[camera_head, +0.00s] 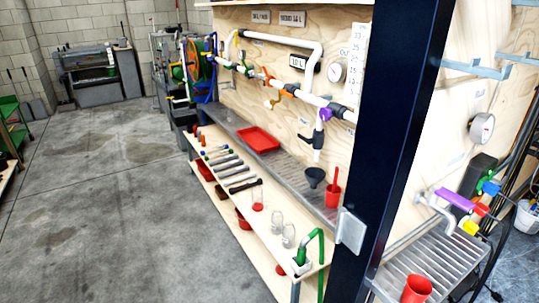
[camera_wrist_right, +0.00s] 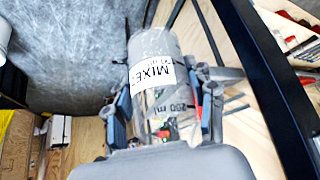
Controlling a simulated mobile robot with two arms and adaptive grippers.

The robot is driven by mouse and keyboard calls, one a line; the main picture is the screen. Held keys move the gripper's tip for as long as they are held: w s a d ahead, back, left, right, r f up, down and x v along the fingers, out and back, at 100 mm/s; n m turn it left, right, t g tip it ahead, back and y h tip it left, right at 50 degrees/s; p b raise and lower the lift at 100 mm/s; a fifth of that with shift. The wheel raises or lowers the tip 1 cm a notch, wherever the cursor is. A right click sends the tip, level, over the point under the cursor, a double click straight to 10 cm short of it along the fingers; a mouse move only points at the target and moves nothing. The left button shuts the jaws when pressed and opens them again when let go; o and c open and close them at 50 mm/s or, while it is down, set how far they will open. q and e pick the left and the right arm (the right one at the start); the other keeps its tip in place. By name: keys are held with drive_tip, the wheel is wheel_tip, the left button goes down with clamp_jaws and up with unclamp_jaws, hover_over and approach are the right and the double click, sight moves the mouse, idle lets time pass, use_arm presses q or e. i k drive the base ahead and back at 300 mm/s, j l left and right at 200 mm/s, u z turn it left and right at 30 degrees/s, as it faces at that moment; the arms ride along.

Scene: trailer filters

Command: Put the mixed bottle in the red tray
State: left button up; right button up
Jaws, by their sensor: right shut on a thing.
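The mixed bottle (camera_wrist_right: 152,50) is clear, with a white label reading "MIXE…" and a volume mark near its lower end. My right gripper (camera_wrist_right: 165,105) is shut on it, with blue-padded fingers on both sides of the bottle. The red tray (camera_head: 259,139) lies on the grey metal shelf along the plywood wall in the head view and looks empty. Neither gripper nor the bottle shows in the head view. My left gripper is in neither view.
A dark post (camera_head: 390,150) stands in front of the wall. The lower wooden bench (camera_head: 265,225) holds tools and clear glassware. The concrete floor (camera_head: 110,190) at left is open.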

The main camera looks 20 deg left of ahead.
sight(261, 144)
drive_tip(key=k+u, duration=0.1)
drive_tip(key=u, duration=0.3)
drive_tip(key=k+u, duration=0.1)
drive_tip(key=u, duration=0.3)
drive_tip(key=k+j+u, duration=0.1)
drive_tip(key=u, duration=0.3)
drive_tip(key=i+j+u, duration=0.15)
drive_tip(key=i+u, duration=0.2)
drive_tip(key=i, duration=0.3)
drive_tip(key=i+u, duration=0.35)
drive_tip(key=i, duration=0.3)
drive_tip(key=i+z, duration=0.2)
drive_tip(key=i, duration=1.85)
drive_tip(key=i+z, duration=0.75)
drive_tip(key=i+j+z, duration=0.15)
drive_tip(key=i+z, duration=0.2)
